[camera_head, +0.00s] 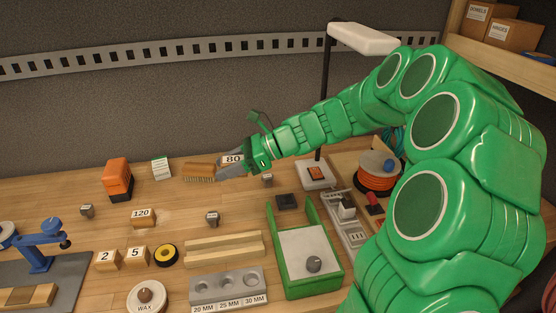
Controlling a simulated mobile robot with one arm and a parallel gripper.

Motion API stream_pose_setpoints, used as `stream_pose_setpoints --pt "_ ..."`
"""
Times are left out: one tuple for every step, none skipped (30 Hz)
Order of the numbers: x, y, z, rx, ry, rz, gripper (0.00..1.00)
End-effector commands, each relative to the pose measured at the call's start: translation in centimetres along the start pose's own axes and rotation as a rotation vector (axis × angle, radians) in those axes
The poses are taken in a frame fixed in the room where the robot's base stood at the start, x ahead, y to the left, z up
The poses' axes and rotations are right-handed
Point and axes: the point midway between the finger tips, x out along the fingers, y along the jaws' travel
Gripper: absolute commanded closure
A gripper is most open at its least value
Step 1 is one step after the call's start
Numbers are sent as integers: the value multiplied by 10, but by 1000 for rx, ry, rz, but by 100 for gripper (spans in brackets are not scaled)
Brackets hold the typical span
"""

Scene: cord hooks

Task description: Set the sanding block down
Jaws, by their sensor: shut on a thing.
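My gripper (228,170) is at the end of the green arm, over the back part of the workbench. It is shut on a sanding block (233,160) marked "80", whose label faces the camera. The grey fingers hide part of it. I cannot tell whether the block touches the bench or hangs just above it. Another block (142,214) marked "120" stands on the bench at front left, apart from my gripper. A wooden brush (198,171) lies just left of the fingers.
An orange and black object (118,180) and a small white-green card box (160,168) stand at the back left. A green-sided tray (305,255), a drilled grey block (228,287) and a wooden rail (211,249) are in front. Some bare bench (180,207) lies left of centre.

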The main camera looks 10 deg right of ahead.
Motion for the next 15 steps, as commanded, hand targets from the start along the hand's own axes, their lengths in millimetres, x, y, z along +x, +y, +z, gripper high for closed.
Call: stream_pose_setpoints --pt "1 -3 -1 6 -1 -14 87" --pt "1 -5 -1 10 -2 -24 87" --pt "1 -8 -2 16 -3 -36 87" --pt "2 -10 -3 21 -4 -47 87" --pt "2 -13 -4 26 -3 -59 87" --pt "2 -17 -5 33 -1 -77 87" --pt "2 -20 -6 38 -2 -89 87" --pt "2 -23 -6 44 -3 -103 87" --pt "1 -27 -7 52 -4 -123 87" --pt "1 -32 -9 59 -3 -142 87" --pt "1 -35 -10 67 -3 -159 87" --pt "1 -40 -10 79 -6 -184 87" --pt "0 -46 -12 88 -5 -208 87" --pt "0 -50 -13 96 -4 -230 87" --pt "-1 -56 -14 109 -5 -260 87"
